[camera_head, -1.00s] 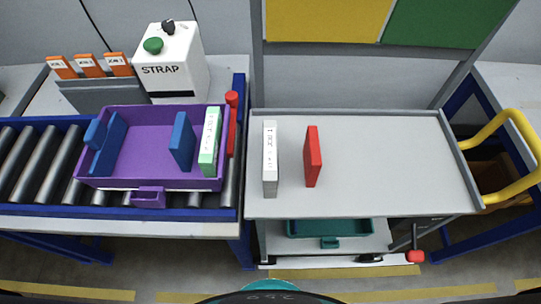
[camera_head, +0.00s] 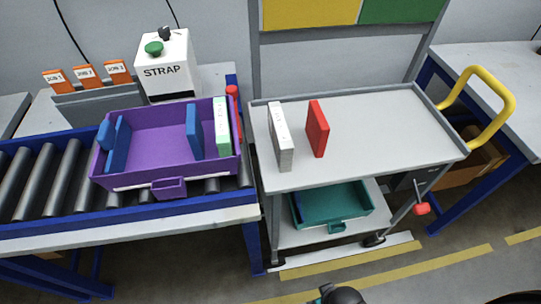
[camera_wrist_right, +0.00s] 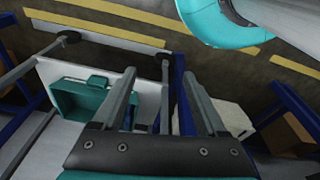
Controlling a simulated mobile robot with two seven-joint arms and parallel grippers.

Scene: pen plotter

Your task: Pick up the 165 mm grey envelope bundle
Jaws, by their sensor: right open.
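The grey envelope bundle (camera_head: 281,140) stands upright on its edge on the top of the grey cart (camera_head: 375,150), near its left side. Its top edge is pale and carries printed marks too small to read. A red bundle (camera_head: 317,128) stands to its right, apart from it. In the right wrist view my right gripper (camera_wrist_right: 158,76) is open, with nothing between its fingers. It faces down past the cart's lower shelf and floor, and the grey bundle does not show there. My left gripper is not in view.
A purple tote (camera_head: 150,119) with blue and green bundles sits on the roller conveyor (camera_head: 45,170) at left. A teal tray (camera_head: 345,207) lies on the cart's lower shelf. A yellow handle (camera_head: 507,100) rises at the cart's right. The cart top right of the red bundle is clear.

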